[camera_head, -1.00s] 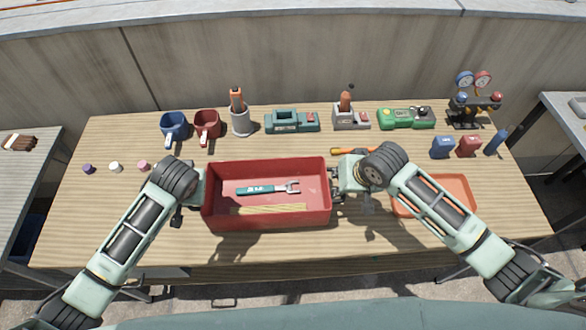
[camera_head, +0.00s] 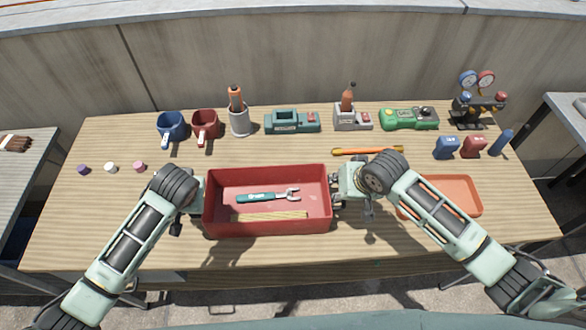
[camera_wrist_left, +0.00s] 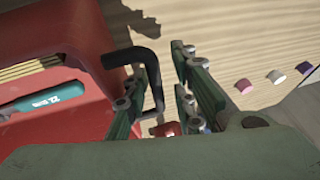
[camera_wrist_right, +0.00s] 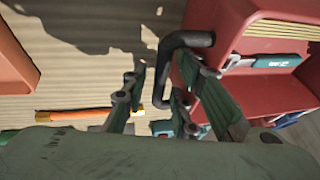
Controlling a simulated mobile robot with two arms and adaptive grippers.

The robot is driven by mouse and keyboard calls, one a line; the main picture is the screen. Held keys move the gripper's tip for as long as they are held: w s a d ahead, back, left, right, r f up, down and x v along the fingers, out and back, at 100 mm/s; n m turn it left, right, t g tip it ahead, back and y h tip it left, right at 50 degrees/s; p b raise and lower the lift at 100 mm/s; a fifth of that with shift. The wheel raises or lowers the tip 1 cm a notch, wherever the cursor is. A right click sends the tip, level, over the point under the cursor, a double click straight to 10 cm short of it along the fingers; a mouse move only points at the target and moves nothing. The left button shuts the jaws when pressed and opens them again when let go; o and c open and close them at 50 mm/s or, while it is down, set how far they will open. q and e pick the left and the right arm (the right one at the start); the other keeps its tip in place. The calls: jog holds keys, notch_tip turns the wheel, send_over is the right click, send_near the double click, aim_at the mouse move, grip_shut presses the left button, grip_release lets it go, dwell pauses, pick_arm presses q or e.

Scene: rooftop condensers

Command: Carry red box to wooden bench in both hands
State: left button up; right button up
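The red box (camera_head: 266,222) stands over the wooden bench (camera_head: 130,215) near its front, level, holding a teal-handled wrench (camera_head: 268,196) and thin wooden sticks (camera_head: 270,215). Whether its bottom touches the bench is hidden. My left gripper (camera_head: 196,190) is at its left end. In the left wrist view its fingers (camera_wrist_left: 158,85) stand apart on either side of the black handle (camera_wrist_left: 150,70), with gaps showing. My right gripper (camera_head: 342,188) is at the right end. In the right wrist view its fingers (camera_wrist_right: 162,75) likewise stand apart around the other handle (camera_wrist_right: 180,42).
An orange tray (camera_head: 445,195) lies right of the box, under my right arm. An orange stick (camera_head: 368,151) lies behind the right gripper. Mugs (camera_head: 205,125), tool holders and a gauge stand (camera_head: 478,105) line the back. Small caps (camera_head: 111,167) lie at left.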

pick_arm(q)
jog(key=shift+d, duration=0.2)
pick_arm(e)
jog(key=shift+a, duration=0.1)
pick_arm(q)
jog(key=shift+d+r, duration=0.1)
jog(key=shift+r, duration=0.25)
jog(key=a+v, duration=0.1)
jog(key=v, duration=0.6)
jog(key=shift+s+d, duration=0.2)
jog(key=shift+d, duration=0.05)
pick_arm(e)
jog(key=v, duration=1.2)
jog(key=shift+f, duration=0.1)
